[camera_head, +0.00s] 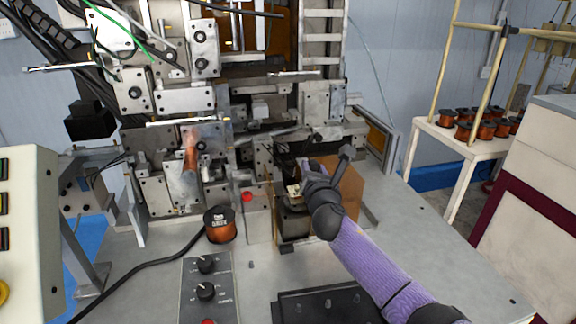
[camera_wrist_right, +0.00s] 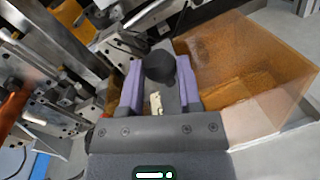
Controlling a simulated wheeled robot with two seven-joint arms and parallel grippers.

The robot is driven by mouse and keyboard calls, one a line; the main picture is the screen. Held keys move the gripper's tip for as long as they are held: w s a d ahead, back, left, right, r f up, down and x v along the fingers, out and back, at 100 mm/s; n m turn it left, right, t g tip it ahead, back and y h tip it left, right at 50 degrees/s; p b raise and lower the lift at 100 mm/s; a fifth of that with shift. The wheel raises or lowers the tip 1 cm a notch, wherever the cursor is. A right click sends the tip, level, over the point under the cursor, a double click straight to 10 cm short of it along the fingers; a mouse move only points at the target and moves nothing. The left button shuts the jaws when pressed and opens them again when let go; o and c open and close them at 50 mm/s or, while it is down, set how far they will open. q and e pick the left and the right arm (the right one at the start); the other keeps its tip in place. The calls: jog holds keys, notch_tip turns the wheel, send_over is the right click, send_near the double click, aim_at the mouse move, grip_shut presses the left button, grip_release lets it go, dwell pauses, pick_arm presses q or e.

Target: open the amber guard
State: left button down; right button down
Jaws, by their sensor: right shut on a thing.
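The amber guard (camera_head: 349,187) is a see-through amber box on the machine's bench, right of centre in the head view and partly behind my right arm. In the right wrist view the amber guard (camera_wrist_right: 250,68) stands to the right of the fingers, with its clear panels showing. My right gripper (camera_head: 302,170) is at the guard's left side. In the right wrist view my right gripper (camera_wrist_right: 160,68) has its two purple fingers either side of a dark round knob (camera_wrist_right: 160,65). I cannot tell how the knob joins the guard. My left gripper is not in view.
A copper spool (camera_head: 220,225) stands on the bench left of the guard. A control box (camera_head: 206,290) with knobs is in front. The winder's metal plates (camera_head: 185,98) rise behind. A side table (camera_head: 475,145) holds several spools. Bare bench lies at the right.

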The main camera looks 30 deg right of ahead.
aim_at(329, 168)
jog(key=d, duration=0.1)
jog(key=s+d, duration=0.1)
jog(key=d, duration=0.1)
jog(key=shift+d, duration=0.25)
jog(key=shift+c, duration=1.4)
grip_release()
jog(key=shift+w, duration=0.1)
